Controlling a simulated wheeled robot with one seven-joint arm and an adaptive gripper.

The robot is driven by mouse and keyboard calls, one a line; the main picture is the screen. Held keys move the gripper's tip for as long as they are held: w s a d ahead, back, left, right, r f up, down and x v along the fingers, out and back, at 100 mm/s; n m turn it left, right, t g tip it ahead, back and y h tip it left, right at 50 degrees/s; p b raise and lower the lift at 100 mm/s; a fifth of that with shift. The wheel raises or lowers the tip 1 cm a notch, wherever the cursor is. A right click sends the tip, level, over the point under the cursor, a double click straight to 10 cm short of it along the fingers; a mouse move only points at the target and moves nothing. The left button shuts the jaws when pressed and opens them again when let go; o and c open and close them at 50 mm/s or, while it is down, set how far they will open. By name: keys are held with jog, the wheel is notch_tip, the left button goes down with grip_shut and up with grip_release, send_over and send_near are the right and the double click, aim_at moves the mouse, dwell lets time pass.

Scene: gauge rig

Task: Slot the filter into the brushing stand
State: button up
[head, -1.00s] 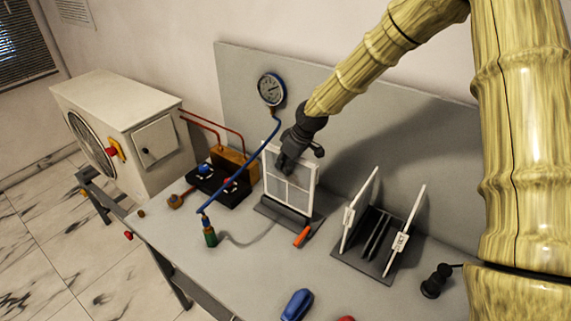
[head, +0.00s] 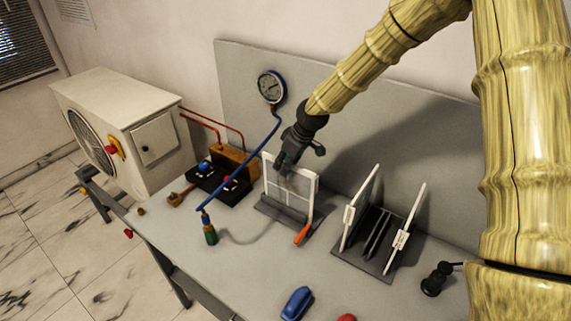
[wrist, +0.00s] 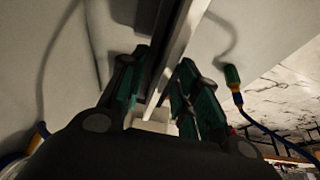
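The filter (head: 292,190), a white-framed panel with a grey mesh, stands upright in the dark base of the brushing stand (head: 268,210). My gripper (head: 283,170) is at the filter's top edge. In the wrist view, my gripper (wrist: 160,95) has its green-padded fingers apart, one on each side of the pale filter edge (wrist: 177,55), with gaps showing. The filter's lower edge is hidden in the base. An orange-handled tool (head: 302,234) lies at the stand's right end.
A dark rack (head: 352,260) with two white tagged panels stands to the right. A gauge (head: 271,87) with a blue hose, a green-bodied fitting (head: 210,236) and a blue object (head: 297,303) are nearby.

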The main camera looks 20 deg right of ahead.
jog(key=v, duration=1.1)
jog(key=shift+r, duration=0.3)
jog(key=shift+s+d, duration=0.1)
